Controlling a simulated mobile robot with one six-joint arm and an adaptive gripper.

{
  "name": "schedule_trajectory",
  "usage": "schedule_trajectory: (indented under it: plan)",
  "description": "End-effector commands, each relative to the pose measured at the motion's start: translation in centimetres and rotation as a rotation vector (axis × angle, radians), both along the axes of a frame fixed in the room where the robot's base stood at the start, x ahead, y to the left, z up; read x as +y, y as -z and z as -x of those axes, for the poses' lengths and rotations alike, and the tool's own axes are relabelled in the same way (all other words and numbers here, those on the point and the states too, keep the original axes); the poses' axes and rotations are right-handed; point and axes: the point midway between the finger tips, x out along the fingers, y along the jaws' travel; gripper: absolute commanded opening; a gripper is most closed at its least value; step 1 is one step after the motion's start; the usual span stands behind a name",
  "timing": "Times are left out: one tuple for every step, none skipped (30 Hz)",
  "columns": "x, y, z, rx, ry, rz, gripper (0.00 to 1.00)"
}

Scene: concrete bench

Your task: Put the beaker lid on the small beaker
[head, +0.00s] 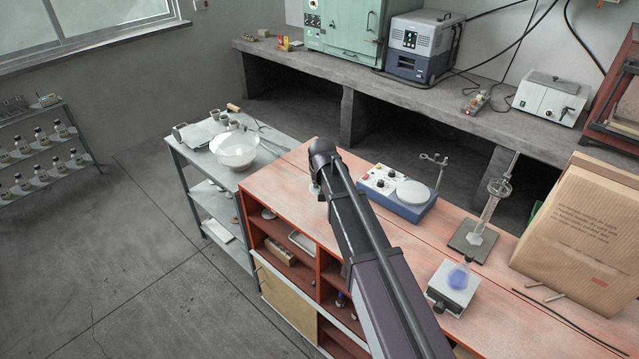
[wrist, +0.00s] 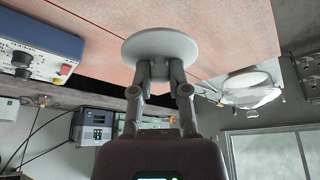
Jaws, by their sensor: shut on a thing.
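The beaker lid is a pale round disc (wrist: 160,46), seen in the wrist view at the tips of my gripper (wrist: 160,70). The fingers are closed together on its underside as the picture shows it, and the disc is held over the reddish bench top. In the head view my own arm hides most of the gripper. I cannot pick out the small beaker for certain in either view; it may be hidden behind my arm.
The floor at left is clear.

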Motion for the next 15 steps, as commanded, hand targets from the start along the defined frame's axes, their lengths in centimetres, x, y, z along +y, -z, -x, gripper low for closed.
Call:
schedule_trajectory:
  plan:
    - [0.0, -0.5, 0.0, 0.000, 0.000, 0.000, 0.00]
    - [0.0, -0.6, 0.0, 0.000, 0.000, 0.000, 0.00]
    - [0.0, -0.8, 0.0, 0.000, 0.000, 0.000, 0.00]
    - [0.0, -0.9, 0.0, 0.000, 0.000, 0.000, 0.00]
    - [0.0, -1.0, 0.0, 0.000, 0.000, 0.000, 0.00]
    - [0.0, -1.2, 0.0, 0.000, 0.000, 0.000, 0.00]
    - [0.0, -1.3, 0.0, 0.000, 0.000, 0.000, 0.00]
    - [0.0, -1.4, 0.0, 0.000, 0.000, 0.000, 0.00]
    - [0.0, -1.6, 0.0, 0.000, 0.000, 0.000, 0.00]
    - [0.0, -1.7, 0.0, 0.000, 0.000, 0.000, 0.00]
    - [0.0, -1.8, 0.0, 0.000, 0.000, 0.000, 0.00]
    - [0.0, -2.0, 0.0, 0.000, 0.000, 0.000, 0.00]
    - [0.0, -2.0, 0.0, 0.000, 0.000, 0.000, 0.00]
    - [0.0, -2.1, 0.0, 0.000, 0.000, 0.000, 0.00]
    - [0.0, -2.1, 0.0, 0.000, 0.000, 0.000, 0.00]
